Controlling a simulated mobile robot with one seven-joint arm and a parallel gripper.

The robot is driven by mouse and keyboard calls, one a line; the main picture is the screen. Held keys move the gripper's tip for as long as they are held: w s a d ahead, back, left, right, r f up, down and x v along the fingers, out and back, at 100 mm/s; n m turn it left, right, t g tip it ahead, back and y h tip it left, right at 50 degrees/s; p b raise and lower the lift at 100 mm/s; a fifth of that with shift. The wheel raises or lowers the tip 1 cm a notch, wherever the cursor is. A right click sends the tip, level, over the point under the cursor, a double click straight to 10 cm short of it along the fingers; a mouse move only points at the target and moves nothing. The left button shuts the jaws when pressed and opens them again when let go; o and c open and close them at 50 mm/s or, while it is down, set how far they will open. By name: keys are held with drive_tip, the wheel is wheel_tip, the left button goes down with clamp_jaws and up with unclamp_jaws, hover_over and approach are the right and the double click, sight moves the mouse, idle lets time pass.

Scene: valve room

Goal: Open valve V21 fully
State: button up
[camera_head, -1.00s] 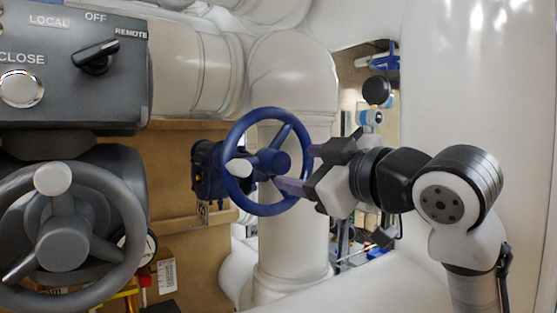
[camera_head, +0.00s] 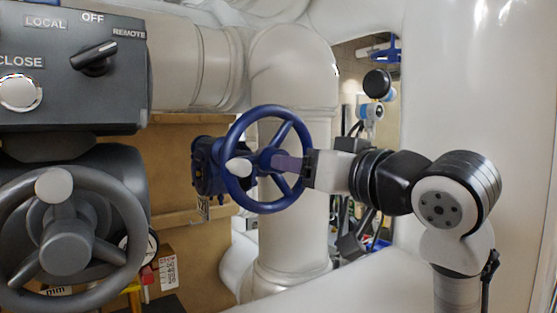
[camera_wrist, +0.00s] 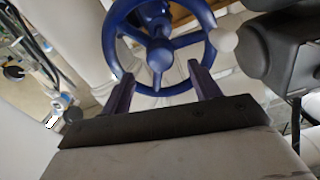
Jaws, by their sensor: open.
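A blue handwheel (camera_head: 234,127) with spokes and a white knob (camera_head: 238,167) on its rim stands in front of a pale vertical pipe. No label reading V21 is legible. My gripper (camera_head: 276,162) reaches in from the right, its purple fingers at the wheel's right side, overlapping the hub area in the picture. In the wrist view my gripper (camera_wrist: 160,80) is open, one finger on each side of the near stretch of the blue wheel's rim (camera_wrist: 112,50). The hub (camera_wrist: 160,55) shows beyond, between the fingers. Whether the fingers touch the wheel I cannot tell.
A grey handwheel (camera_head: 130,215) stands at the left, under a dark control box (camera_head: 50,95) with a LOCAL/OFF/REMOTE selector (camera_head: 95,58). Large pale pipes (camera_head: 298,215) surround the blue wheel. A cardboard surface (camera_head: 175,180) lies behind. Space around my gripper is tight.

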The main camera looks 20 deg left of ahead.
drive_tip(key=shift+p+x, duration=0.7)
drive_tip(key=shift+x, duration=2.35)
drive_tip(key=shift+w+r, duration=0.1)
drive_tip(key=shift+r, duration=0.05)
